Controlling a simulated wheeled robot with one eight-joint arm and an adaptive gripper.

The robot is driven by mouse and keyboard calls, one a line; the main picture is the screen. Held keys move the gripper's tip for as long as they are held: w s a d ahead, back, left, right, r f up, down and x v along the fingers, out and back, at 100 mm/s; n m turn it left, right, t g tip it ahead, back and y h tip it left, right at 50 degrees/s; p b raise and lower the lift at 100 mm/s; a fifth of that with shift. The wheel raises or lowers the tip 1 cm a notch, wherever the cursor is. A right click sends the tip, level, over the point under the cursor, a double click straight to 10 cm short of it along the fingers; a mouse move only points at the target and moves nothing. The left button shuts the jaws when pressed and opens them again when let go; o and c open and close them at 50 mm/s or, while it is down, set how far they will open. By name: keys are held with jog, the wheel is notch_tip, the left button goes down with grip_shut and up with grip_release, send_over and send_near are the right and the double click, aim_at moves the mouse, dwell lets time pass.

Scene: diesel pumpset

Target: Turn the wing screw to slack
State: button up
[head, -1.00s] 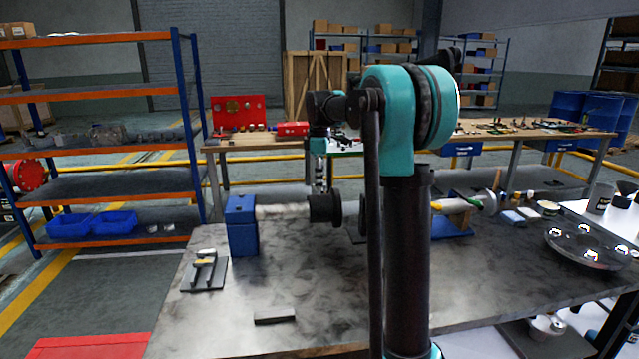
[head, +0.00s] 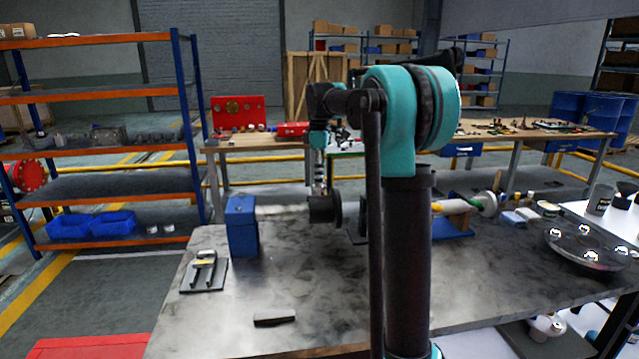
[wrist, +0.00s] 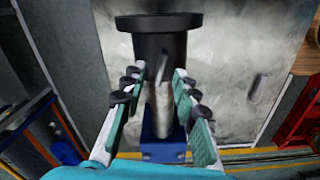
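A pale metal shaft (head: 282,211) runs from a blue block (head: 242,228) to a black flanged cylinder (head: 325,208) on the grey metal bench. The wrist view shows the same black cylinder (wrist: 160,35), pale shaft (wrist: 158,112) and blue block (wrist: 164,146). I cannot clearly make out the wing screw; a narrow pale upright shape (wrist: 160,72) by the cylinder may be its wing. My gripper (wrist: 155,88) is open, its teal-padded fingers on either side of the cylinder and shaft. In the head view my gripper (head: 319,172) points down there, its tips partly hidden.
A small plate with a tool (head: 204,270) and a dark bar (head: 274,320) lie on the bench (head: 310,270). A blue stand (head: 458,222) with a pale cylinder is to the right, and a round tray (head: 590,262) farther right. The front left of the bench is mostly clear.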

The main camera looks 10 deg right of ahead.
notch_tip(320, 180, up, 10)
dwell(0.4)
